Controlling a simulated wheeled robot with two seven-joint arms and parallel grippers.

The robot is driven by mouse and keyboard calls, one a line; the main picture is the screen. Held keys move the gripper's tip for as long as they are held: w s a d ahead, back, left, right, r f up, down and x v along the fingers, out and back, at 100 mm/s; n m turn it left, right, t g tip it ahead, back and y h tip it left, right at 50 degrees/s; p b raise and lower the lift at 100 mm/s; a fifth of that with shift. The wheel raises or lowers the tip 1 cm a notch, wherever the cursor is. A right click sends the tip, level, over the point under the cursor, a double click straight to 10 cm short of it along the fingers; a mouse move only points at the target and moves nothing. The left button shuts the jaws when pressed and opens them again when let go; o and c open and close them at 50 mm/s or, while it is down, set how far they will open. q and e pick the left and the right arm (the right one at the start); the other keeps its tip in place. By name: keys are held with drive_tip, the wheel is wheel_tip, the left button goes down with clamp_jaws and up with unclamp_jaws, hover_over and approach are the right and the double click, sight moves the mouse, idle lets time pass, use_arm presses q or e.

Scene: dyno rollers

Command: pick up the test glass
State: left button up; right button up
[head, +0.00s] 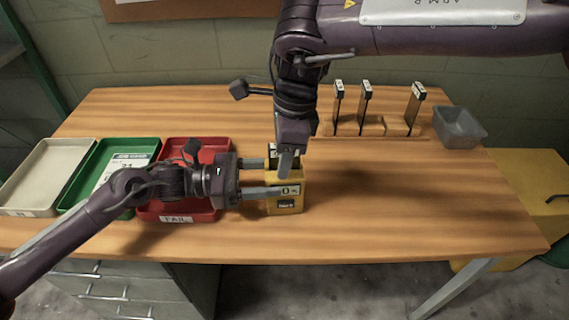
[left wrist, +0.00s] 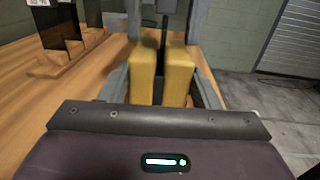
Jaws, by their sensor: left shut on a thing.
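A yellow block-shaped device (head: 286,196) with a white "0" label stands on the table. My left gripper (head: 270,177) has its two fingers along opposite sides of it and is shut on it. In the left wrist view the device shows as two yellow upright parts (left wrist: 179,75) between the grey fingers, with a narrow dark gap between them. My right gripper (head: 287,160) points down at the top of the device and partly hides it. Whether its jaws are open, or touch anything, I cannot tell. I cannot make out a test glass for certain.
Cream (head: 22,208), green (head: 72,206) and red "FAIL" (head: 215,150) trays stand at left. A wooden rack (head: 372,127) with three labelled upright pieces stands at the back, beside a grey bin (head: 483,131). The table's right side (head: 430,200) is clear.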

clamp_jaws()
wheel_tip(320, 180, up, 18)
idle(0.6)
use_arm(q)
drive_tip(key=o, duration=0.9)
